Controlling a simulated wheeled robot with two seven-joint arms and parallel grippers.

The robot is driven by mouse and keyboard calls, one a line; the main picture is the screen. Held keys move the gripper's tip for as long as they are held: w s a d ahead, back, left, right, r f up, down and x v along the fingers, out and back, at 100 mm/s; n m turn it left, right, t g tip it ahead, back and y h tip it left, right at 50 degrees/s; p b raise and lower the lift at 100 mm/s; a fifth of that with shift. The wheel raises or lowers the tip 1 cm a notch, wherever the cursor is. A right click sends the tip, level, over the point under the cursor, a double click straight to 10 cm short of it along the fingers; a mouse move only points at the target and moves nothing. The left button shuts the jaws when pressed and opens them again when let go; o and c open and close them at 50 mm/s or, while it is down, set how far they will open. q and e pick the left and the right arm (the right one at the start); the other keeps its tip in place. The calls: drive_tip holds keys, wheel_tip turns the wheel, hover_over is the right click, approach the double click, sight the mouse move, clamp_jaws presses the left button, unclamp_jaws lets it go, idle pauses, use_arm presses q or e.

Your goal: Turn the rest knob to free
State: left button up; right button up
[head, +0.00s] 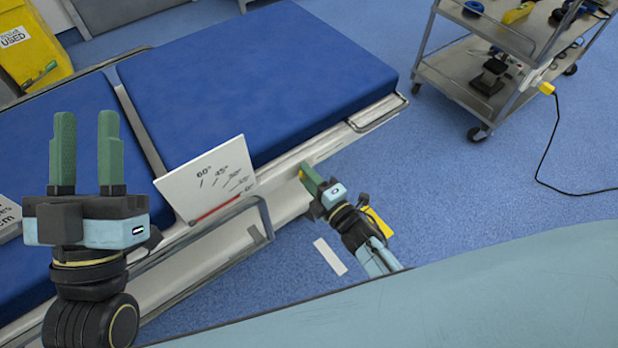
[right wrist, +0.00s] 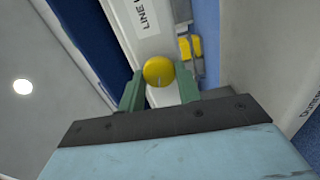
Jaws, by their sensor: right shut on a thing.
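The rest knob (right wrist: 158,70) is a round yellow knob on the pale side of the operating table, with a small light mark on its face. My right gripper (right wrist: 158,92) is shut on the knob, one green finger on each side. In the head view, the right gripper (head: 311,178) reaches the table's side rail, and only a bit of yellow shows at its fingertips. A white angle plate (head: 192,178) beside it is marked from 60° down to 0°, with a red pointer near the lowest mark. My left gripper (head: 88,150) is open and empty, fingers up.
The blue-padded operating table (head: 260,75) fills the left and middle. A metal rail (head: 262,215) runs along its near side. A steel trolley (head: 455,80) with tools stands at the upper right, its black cable on the floor. A yellow bin (head: 35,45) is upper left.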

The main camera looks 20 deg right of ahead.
use_arm(q)
drive_tip(key=shift+s+a+r+t+b, duration=0.15)
drive_tip(key=shift+s+r+t+b, duration=0.3)
drive_tip(key=shift+t, duration=0.35)
use_arm(e)
drive_tip(key=shift+f+n, duration=0.1)
drive_tip(key=shift+n, duration=1.4)
use_arm(q)
drive_tip(key=shift+s+h, duration=0.15)
drive_tip(key=shift+h, duration=0.15)
use_arm(e)
drive_tip(key=o, duration=1)
drive_tip(key=shift+c, duration=0.2)
drive_tip(key=shift+s, duration=0.1)
